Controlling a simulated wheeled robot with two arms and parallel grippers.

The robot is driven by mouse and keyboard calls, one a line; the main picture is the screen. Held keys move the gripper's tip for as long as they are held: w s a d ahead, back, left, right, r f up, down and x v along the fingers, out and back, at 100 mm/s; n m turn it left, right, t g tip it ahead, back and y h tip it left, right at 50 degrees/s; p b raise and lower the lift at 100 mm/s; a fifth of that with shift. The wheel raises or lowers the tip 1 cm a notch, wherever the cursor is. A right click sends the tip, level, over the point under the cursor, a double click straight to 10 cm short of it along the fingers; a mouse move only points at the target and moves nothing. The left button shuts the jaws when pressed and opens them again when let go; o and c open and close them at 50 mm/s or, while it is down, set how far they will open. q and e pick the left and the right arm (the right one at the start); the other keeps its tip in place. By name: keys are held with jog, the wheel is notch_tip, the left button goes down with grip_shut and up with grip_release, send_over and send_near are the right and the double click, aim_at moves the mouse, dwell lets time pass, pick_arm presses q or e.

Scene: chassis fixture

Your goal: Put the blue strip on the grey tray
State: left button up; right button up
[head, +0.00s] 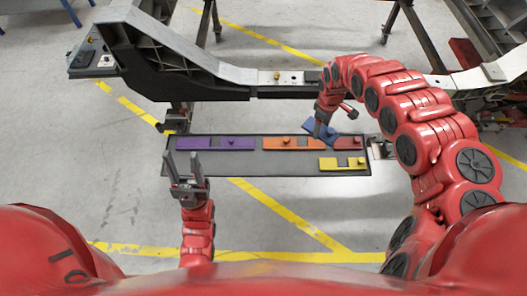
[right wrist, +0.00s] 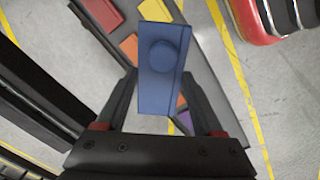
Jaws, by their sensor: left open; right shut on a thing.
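The blue strip (head: 318,133) is held in my right gripper (head: 322,119), over the right half of the grey tray (head: 255,168). In the right wrist view the blue strip (right wrist: 160,65) shows its round knob, between the two fingers of my right gripper (right wrist: 159,85). The tray (right wrist: 205,75) shows behind it. The strip's height above the tray is hard to tell. My left gripper (head: 184,165) is open and empty, over the tray's left end.
On the tray are a purple strip (head: 238,143), an orange strip (head: 280,143), a red strip (head: 347,143) and a yellow strip (head: 335,164). The tray's lower middle is bare. A large chassis frame (head: 210,87) stands behind it.

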jog(key=s+f+n+b, duration=0.1)
jog(key=s+f+n, duration=0.7)
jog(key=s+f, duration=0.5)
jog(key=b, duration=0.3)
send_over(279, 166)
notch_tip(279, 166, down, 3)
jog(key=shift+w+f, duration=0.1)
jog(key=shift+f, duration=0.1)
jog(key=shift+a+f, duration=0.15)
jog(key=shift+f, duration=0.4)
notch_tip(279, 166, down, 2)
jog(key=shift+b, duration=0.3)
jog(key=shift+f, duration=0.2)
